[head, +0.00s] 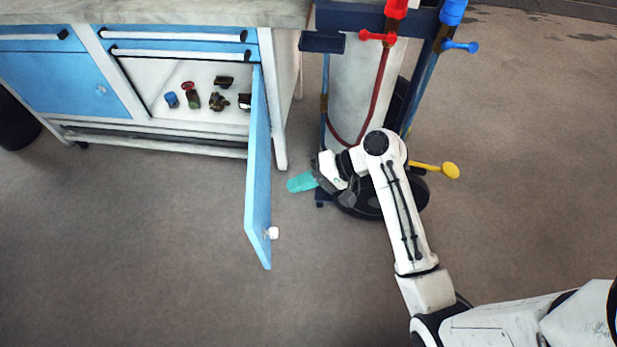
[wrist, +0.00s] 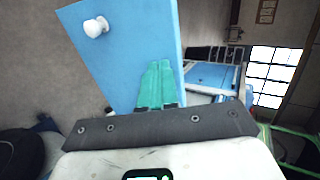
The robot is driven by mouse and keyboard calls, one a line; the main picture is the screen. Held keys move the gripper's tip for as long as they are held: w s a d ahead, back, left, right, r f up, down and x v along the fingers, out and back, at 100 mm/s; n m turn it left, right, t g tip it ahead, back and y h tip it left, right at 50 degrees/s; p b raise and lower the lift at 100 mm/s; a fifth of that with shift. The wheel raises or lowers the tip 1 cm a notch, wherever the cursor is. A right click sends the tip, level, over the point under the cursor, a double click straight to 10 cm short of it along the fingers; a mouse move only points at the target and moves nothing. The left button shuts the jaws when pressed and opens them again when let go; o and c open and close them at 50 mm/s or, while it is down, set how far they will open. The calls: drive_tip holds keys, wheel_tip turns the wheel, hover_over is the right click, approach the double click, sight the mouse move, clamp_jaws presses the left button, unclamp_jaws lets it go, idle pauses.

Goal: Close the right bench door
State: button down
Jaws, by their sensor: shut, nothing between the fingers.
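The right bench door (head: 258,170) is blue and stands wide open, swung out from the bench toward me, with a white round knob (head: 273,232) near its free end. In the wrist view the door (wrist: 125,45) fills the middle, with its knob (wrist: 96,27) at the upper left. My gripper (head: 291,184), with teal fingers, is just right of the door's outer face in the head view. Its fingers (wrist: 157,66) are shut together and empty, overlapping the door in the wrist view. I cannot tell whether they touch it.
The open compartment (head: 190,95) holds several small fittings. The bench (head: 285,95) has drawers above and a shut blue door (head: 70,85) at left. A gas cylinder stand with red and blue valves (head: 370,75) stands right of the bench, close behind my arm. The floor in front is clear.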

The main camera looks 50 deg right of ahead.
sight(254, 195)
drive_tip(key=x, duration=0.4)
drive_tip(key=r+b+x, duration=0.1)
drive_tip(key=x, duration=0.2)
drive_tip(key=shift+w+a+r, duration=0.1)
drive_tip(key=shift+w+a, duration=0.1)
drive_tip(key=shift+w, duration=0.05)
drive_tip(key=shift+w+a, duration=0.4)
drive_tip(key=shift+a, duration=0.05)
